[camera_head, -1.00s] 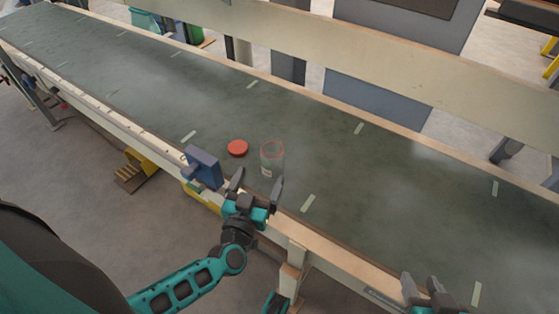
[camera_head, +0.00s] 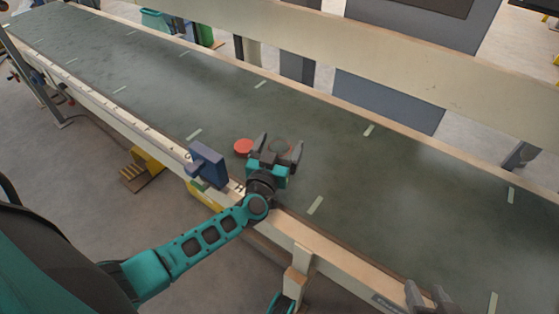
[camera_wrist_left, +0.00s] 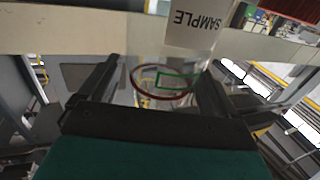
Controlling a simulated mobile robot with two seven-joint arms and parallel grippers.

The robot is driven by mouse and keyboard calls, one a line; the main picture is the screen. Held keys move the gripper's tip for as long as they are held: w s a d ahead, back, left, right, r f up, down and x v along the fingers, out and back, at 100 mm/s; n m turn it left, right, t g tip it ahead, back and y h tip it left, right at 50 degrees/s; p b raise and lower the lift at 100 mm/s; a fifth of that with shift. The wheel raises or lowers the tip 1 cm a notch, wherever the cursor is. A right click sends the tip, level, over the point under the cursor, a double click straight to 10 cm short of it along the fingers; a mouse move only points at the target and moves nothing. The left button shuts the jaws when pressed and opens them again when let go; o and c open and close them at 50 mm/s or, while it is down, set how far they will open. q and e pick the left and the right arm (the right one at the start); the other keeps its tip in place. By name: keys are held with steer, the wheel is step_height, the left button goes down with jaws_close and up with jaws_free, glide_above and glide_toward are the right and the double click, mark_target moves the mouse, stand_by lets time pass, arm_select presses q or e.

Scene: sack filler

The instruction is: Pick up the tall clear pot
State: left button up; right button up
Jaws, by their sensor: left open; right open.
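The tall clear pot (camera_head: 281,144) stands on the dark green conveyor belt, mostly hidden by my left gripper in the head view. My left gripper (camera_head: 280,146) is open, with its two fingers on either side of the pot. In the left wrist view the pot's red rim (camera_wrist_left: 165,97) and its white SAMPLE label (camera_wrist_left: 192,24) show between the spread fingers of the gripper (camera_wrist_left: 160,72). I cannot tell whether the fingers touch the pot. My right gripper (camera_head: 432,297) is open at the bottom edge of the head view, partly cut off.
A red disc (camera_head: 243,147) lies on the belt just left of the pot. A blue block-shaped fixture (camera_head: 208,165) stands on the near rail (camera_head: 120,121). A pale beam (camera_head: 400,73) runs behind the belt (camera_head: 400,190). The belt to the right is clear.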

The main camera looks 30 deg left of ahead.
arm_select(q)
steer(key=shift+c, duration=0.2)
steer(key=c, duration=1.3)
steer(key=shift+c, duration=0.2)
step_height(320, 180, up, 20)
steer(key=p, duration=1.5)
arm_select(e)
step_height(320, 180, up, 11)
steer(key=s+d, duration=0.1)
steer(key=d, duration=0.2)
steer(key=shift+s+f+h, duration=0.2)
steer(key=shift+s+h, duration=0.1)
steer(key=shift+h, duration=0.1)
